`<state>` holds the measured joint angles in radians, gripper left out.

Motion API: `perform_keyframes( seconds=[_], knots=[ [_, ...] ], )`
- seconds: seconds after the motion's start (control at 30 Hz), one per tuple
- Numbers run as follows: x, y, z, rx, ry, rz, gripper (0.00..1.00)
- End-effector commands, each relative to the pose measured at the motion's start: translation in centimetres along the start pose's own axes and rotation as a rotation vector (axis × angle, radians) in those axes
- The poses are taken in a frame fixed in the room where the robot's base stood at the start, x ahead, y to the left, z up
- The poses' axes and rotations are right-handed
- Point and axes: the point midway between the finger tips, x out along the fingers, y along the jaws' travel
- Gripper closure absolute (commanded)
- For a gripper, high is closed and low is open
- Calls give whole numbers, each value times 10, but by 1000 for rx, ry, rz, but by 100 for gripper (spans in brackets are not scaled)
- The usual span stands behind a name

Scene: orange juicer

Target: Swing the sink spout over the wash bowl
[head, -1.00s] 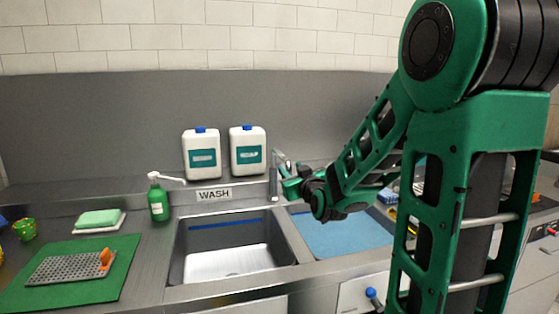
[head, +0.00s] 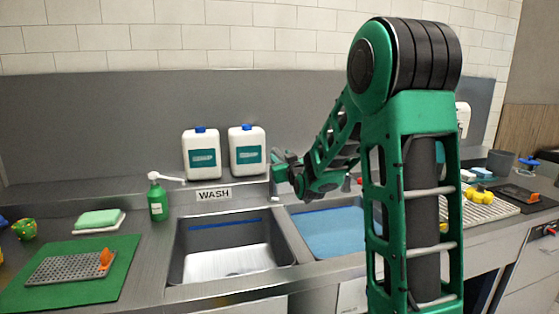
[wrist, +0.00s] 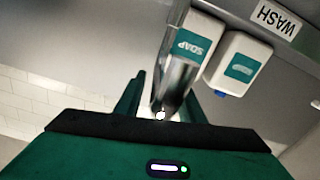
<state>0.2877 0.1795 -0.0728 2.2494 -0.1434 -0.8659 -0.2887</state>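The metal sink spout (wrist: 177,78) runs down between the two fingers of my gripper (wrist: 160,104) in the wrist view. The fingers stand apart, with a gap beside the spout; I cannot tell whether either touches it. In the head view my gripper (head: 281,170) is at the back of the sink, right of the WASH sign (head: 213,194), and mostly covers the spout. The wash bowl (head: 230,265) is the left steel basin, in front of that sign. It looks empty.
A second basin with a blue floor (head: 325,232) lies right of the wash bowl. Two white jugs (head: 202,155) (head: 247,152) stand behind the sink, close to my gripper. A green pump bottle (head: 158,200) stands to the left, its nozzle pointing right.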

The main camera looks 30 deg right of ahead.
Motion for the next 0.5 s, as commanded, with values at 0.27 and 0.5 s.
perform_keyframes(
  seconds=[0.27, 0.5],
  knots=[
    [3, 0, 0, 0, 0, 0, 64],
    [2, 0, 0, 0, 0, 0, 100]
  ],
)
